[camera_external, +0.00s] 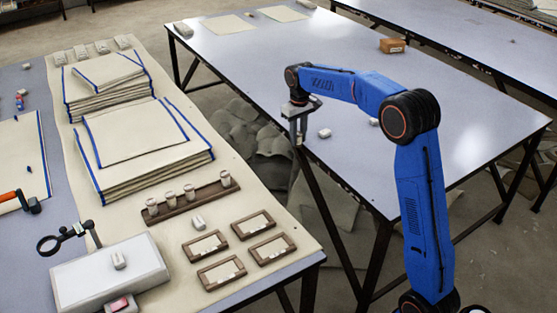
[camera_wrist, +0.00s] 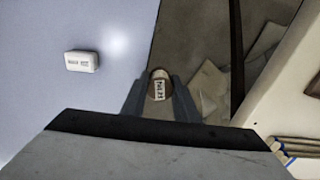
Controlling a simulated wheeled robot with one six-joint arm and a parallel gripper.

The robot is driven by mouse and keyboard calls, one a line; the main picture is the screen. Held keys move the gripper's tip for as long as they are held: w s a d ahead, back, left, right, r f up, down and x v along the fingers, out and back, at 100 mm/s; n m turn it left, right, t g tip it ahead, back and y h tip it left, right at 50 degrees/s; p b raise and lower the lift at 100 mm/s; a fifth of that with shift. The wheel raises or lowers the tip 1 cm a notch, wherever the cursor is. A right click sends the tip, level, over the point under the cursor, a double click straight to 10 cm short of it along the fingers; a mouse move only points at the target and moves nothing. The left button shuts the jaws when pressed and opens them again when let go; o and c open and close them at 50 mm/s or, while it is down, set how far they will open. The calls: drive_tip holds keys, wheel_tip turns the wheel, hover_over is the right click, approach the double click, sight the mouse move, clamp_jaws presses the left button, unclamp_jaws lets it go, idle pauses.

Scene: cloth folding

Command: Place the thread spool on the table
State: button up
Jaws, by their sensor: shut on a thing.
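My gripper (camera_external: 298,138) hangs pointing down near the near-left edge of the large grey-blue table (camera_external: 345,110). In the wrist view, my gripper (camera_wrist: 160,95) is shut on a thread spool (camera_wrist: 159,86), which has a brown top and a white printed label. The spool shows between the fingertips, just past the table edge, with the floor seen behind it. The table (camera_wrist: 60,110) fills the left of the wrist view. In the external view the held spool is too small to make out clearly.
A white labelled block (camera_wrist: 82,61) lies on the table close to my gripper, also seen externally (camera_external: 324,133). A brown box (camera_external: 392,46) stands farther back. The cloth-covered table (camera_external: 120,215) at left holds folded cloths, frames and a wooden rack (camera_external: 207,199) with several spools. The table's middle is clear.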

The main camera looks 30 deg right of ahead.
drive_tip(key=shift+m, duration=0.5)
drive_tip(key=shift+s+a+f, duration=0.25)
drive_tip(key=shift+s+f, duration=0.3)
drive_tip(key=shift+f, duration=0.05)
drive_tip(key=shift+s+a+f, duration=0.2)
drive_tip(key=shift+s+f, duration=0.3)
drive_tip(key=shift+f, duration=0.15)
drive_tip(key=shift+s+a+f, duration=0.25)
drive_tip(key=shift+s+f, duration=0.3)
drive_tip(key=shift+f, duration=0.05)
wheel_tip(320, 180, up, 19)
drive_tip(key=m, duration=0.2)
hover_over(217, 206)
wheel_tip(217, 206, down, 11)
drive_tip(key=shift+f, duration=2.35)
